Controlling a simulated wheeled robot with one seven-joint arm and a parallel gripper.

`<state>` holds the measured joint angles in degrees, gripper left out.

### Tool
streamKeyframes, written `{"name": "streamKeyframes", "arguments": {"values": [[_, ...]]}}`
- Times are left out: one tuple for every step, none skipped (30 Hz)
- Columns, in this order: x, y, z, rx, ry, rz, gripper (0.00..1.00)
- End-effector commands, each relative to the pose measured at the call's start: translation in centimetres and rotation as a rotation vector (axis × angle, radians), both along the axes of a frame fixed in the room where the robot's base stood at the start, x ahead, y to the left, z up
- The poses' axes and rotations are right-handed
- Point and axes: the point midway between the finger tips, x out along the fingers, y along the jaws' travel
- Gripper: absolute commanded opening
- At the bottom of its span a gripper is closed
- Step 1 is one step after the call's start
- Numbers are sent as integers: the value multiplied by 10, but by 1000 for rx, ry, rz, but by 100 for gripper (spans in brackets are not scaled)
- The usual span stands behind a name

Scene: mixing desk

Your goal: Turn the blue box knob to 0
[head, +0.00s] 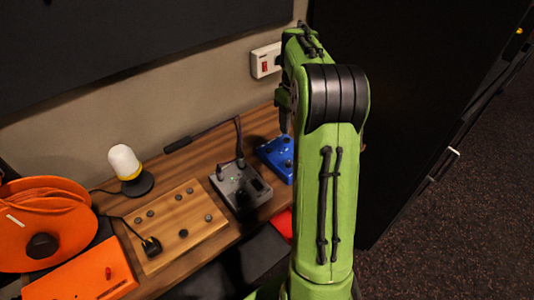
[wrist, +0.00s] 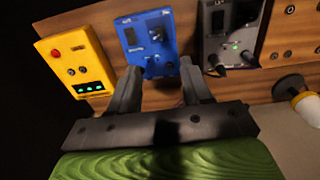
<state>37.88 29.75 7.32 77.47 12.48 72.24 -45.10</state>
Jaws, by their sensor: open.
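The blue box (wrist: 143,47) lies ahead of my fingertips in the wrist view. It has a dark knob (wrist: 157,34) on its upper face and smaller dark controls around it; the knob's setting is too small to read. My gripper (wrist: 160,68) is open and empty, its two fingers spread at the near edge of the box. I cannot tell whether they touch it. In the head view the blue box (head: 272,157) is partly hidden behind my arm, and the fingertips are hard to make out.
A yellow box (wrist: 75,58) stands left of the blue box in the wrist view. A grey box (wrist: 216,35) with plugged cables is close on its right. A wooden panel (head: 168,244), a white lamp (head: 124,161) and an orange reel (head: 70,203) stand farther left in the head view.

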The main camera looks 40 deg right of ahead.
Motion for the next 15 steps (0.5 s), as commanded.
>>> {"name": "streamKeyframes", "arguments": {"values": [[0, -5, -3, 6, 4, -2, 48], [0, -6, -5, 8, 5, -1, 48], [0, -6, -8, 8, 6, -1, 48], [0, -6, -12, 8, 5, 0, 48], [0, -6, -16, 8, 6, 0, 48], [0, -5, -24, 9, 6, 0, 48], [0, -5, -31, 9, 7, -1, 48], [-1, -5, -39, 10, 8, -1, 48], [-1, -5, -50, 11, 9, -1, 48], [0, -5, -58, 10, 7, 0, 48], [-1, -5, -65, 10, 8, 0, 48], [0, -5, -75, 10, 8, 0, 48], [0, -5, -83, 10, 7, 0, 48], [-1, -5, -91, 10, 8, -1, 48], [-1, -5, -101, 10, 8, -2, 48]]}}
